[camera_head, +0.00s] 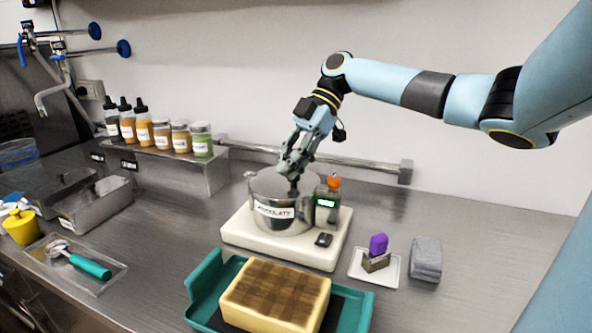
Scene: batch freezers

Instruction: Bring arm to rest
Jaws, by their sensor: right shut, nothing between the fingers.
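My right arm comes in from the right, and its gripper (294,172) points down over the steel pot labelled as chocolate (272,215). The fingertips are at or just inside the pot's mouth. The gripper is shut and holds nothing visible. The pot stands on a cream-coloured base (240,237), and the gripper hides part of its rim. My left gripper does not show.
In front is a teal tray (205,280) with a yellow-brown block (275,295). A white dish (360,272) and grey cloths (427,260) lie right. Bottles and jars line a shelf (190,165).

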